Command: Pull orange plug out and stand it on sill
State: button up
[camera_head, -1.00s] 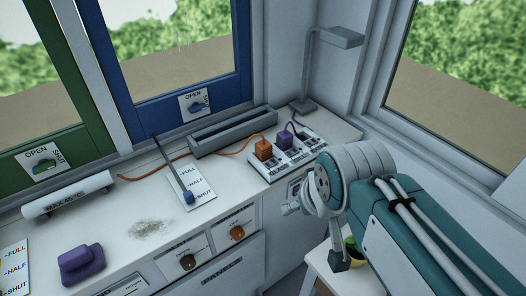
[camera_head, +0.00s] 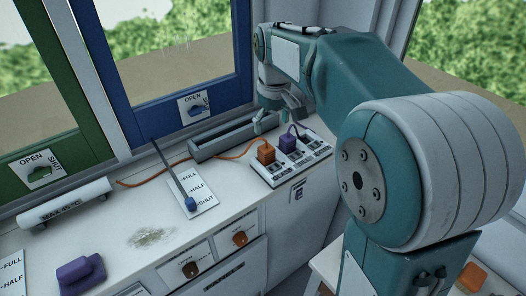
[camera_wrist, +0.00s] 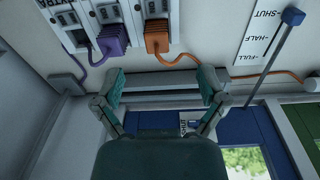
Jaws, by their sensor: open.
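The orange plug (camera_head: 266,152) sits in the left part of the power strip (camera_head: 300,162), with its orange cord running left along the sill (camera_head: 120,215). It also shows in the wrist view (camera_wrist: 157,37), plugged into the strip beside the purple plug (camera_wrist: 112,40). My gripper (camera_head: 270,112) is above and behind the strip, near the grey trough. In the wrist view my gripper (camera_wrist: 163,88) has its two fingers wide apart with nothing between them, and the orange plug lies beyond the fingertips. My arm hides part of the right window and the lamp.
A grey trough (camera_head: 225,137) stands behind the strip against the blue window frame. A lever with a blue knob (camera_head: 191,204) stands over a FULL-HALF-SHUT plate. The sill between is mostly clear.

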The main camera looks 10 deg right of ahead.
aim_at(267, 148)
jog(key=w, duration=0.1)
jog(key=w+f, duration=0.1)
jog(key=w, duration=0.1)
jog(key=shift+w+a+f+g, duration=0.1)
jog(key=shift+w+f+g, duration=0.15)
jog(key=shift+f+g, duration=0.05)
jog(key=shift+w+f+n, duration=0.1)
jog(key=shift+f+n, duration=0.05)
jog(key=shift+n, duration=0.15)
jog(key=f, duration=1)
jog(key=shift+s+f, duration=0.3)
jog(key=c, duration=1.2)
